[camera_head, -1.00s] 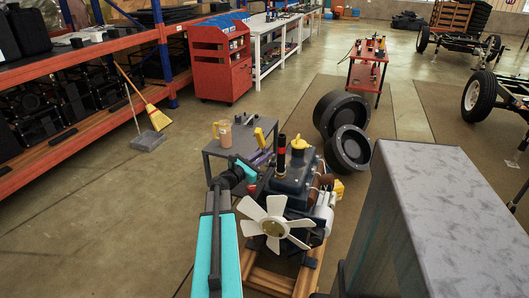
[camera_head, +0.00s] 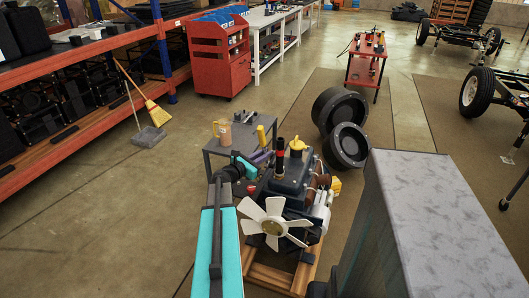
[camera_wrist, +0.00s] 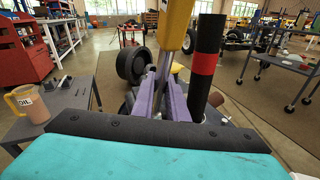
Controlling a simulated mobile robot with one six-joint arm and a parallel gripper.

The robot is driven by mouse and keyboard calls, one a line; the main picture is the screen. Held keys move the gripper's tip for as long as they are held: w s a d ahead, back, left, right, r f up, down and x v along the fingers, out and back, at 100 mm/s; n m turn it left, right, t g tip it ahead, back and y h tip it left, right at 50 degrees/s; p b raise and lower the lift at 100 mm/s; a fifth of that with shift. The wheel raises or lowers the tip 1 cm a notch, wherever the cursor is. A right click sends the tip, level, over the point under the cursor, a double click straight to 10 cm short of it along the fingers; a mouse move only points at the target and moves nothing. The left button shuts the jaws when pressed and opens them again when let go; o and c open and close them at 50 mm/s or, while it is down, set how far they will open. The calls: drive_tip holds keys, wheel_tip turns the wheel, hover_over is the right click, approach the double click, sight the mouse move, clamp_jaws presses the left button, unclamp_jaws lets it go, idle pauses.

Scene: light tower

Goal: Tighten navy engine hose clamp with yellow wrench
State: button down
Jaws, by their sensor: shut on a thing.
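My gripper (camera_wrist: 170,106) has purple fingers and is shut on the yellow wrench (camera_wrist: 173,28). The wrench stands upright in the wrist view, with its yellow handle up and its metal shank between the fingers. In the head view, the yellow handle (camera_head: 261,135) shows above my gripper (camera_head: 262,156), at the left side of the navy engine (camera_head: 291,181). My fingers are close to the black post with a red band (camera_wrist: 205,64). The wrench's lower end is hidden, and I cannot make out the hose clamp. Brown hose parts (camera_head: 318,182) show on the engine's right side.
The engine has a white fan (camera_head: 273,226) in front and a yellow cap (camera_head: 297,146) on top. A grey table (camera_head: 222,153) with a tan jug (camera_head: 225,134) stands behind left. A large grey-topped block (camera_head: 430,185) stands at right. Floor at left is open.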

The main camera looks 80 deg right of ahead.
drive_tip(key=shift+s+d+r+n+t+y+p, duration=0.2)
drive_tip(key=shift+d+y+p, duration=0.35)
drive_tip(key=shift+p, duration=2.15)
drive_tip(key=shift+w+d+r+n+t+y+p, duration=0.15)
drive_tip(key=shift+d+t+y+p, duration=0.35)
drive_tip(key=shift+p, duration=2.2)
drive_tip(key=shift+s+d+r+n+t+y+p, duration=0.15)
drive_tip(key=shift+d+y+p, duration=0.4)
drive_tip(key=shift+p, duration=2.15)
drive_tip(key=shift+s+a+f, duration=0.2)
drive_tip(key=shift+s+a, duration=0.05)
drive_tip(key=shift+b, duration=0.4)
drive_tip(key=shift+s+a, duration=0.1)
drive_tip(key=shift+s, duration=0.6)
drive_tip(key=shift+a+g+h+b, duration=0.25)
drive_tip(key=shift+a+h+b, duration=0.2)
drive_tip(key=shift+b, duration=2.3)
